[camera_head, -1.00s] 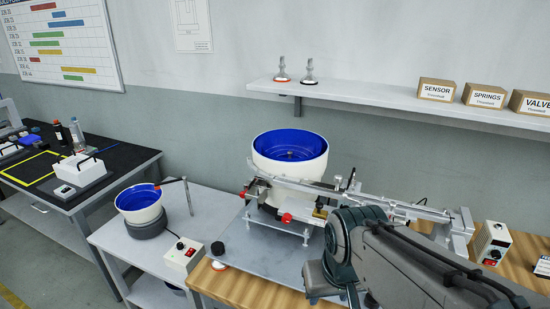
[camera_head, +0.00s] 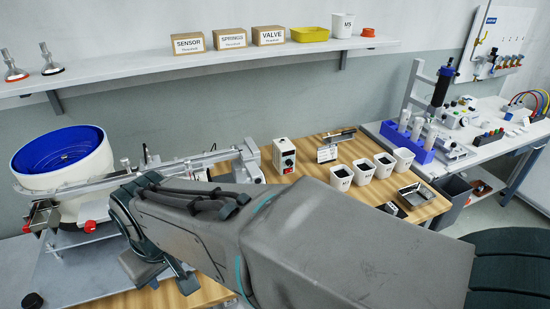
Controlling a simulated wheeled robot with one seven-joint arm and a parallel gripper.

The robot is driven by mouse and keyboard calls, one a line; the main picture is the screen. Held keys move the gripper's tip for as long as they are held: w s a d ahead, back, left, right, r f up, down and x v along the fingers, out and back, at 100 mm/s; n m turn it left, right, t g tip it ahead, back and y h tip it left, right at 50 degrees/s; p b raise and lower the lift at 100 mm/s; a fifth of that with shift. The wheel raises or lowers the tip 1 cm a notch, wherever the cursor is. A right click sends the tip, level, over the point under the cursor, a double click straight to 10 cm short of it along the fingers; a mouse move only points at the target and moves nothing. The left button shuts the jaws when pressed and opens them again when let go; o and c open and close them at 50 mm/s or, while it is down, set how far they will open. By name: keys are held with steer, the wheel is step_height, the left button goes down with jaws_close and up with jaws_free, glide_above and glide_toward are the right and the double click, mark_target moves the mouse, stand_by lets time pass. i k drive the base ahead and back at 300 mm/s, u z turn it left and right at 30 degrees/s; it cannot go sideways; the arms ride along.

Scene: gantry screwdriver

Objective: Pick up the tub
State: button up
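Which vessel is the tub I cannot tell for sure. A white tub (camera_head: 342,26) with dark lettering stands upright on the wall shelf, beside a yellow tray (camera_head: 310,35). Several smaller white tubs (camera_head: 364,172) with dark contents stand in a row on the wooden bench top, beyond my forearm. My gripper (camera_head: 165,270) is at the lower left, partly hidden by my own wrist, over the plate by the bowl feeder. It is far to the left of all the tubs. Its fingers do not show clearly.
A control box (camera_head: 284,155) and metal tray (camera_head: 414,195) are on the bench. A blue rack (camera_head: 408,148) stands right.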

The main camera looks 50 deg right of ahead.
mark_target(341, 176)
steer(key=z, duration=2.3)
steer(key=k, duration=0.5)
steer(key=z, duration=1.45)
steer(key=i, duration=1.1)
steer(key=u, duration=2.35)
steer(key=i, duration=0.3)
steer(key=u, duration=0.1)
